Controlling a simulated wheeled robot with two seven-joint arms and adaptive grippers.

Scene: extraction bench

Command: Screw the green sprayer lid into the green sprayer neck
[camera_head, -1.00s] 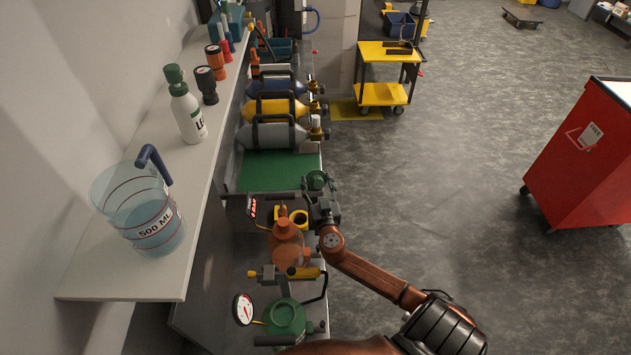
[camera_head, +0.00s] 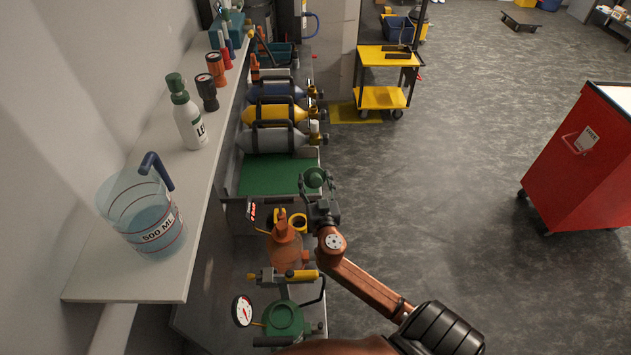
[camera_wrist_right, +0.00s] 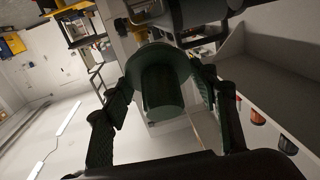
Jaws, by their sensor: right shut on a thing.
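The green sprayer lid (camera_head: 315,178) is in my right gripper (camera_head: 317,192), above the bench near its right edge. In the right wrist view, the dark green lid (camera_wrist_right: 162,92) sits between the two fingers of that gripper (camera_wrist_right: 162,72), its round flange and cylinder visible. The green sprayer (camera_head: 285,319) stands at the bottom of the head view, well apart from the lid. Its round top faces up, but I cannot make out the neck opening clearly. My left gripper is not in view.
An orange sprayer (camera_head: 286,251) stands between the lid and the green sprayer. A pressure gauge (camera_head: 242,311) is beside the green sprayer. A green mat (camera_head: 275,176) and several gas cylinders (camera_head: 272,140) lie beyond. The shelf (camera_head: 92,287) runs along the left; open floor is right.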

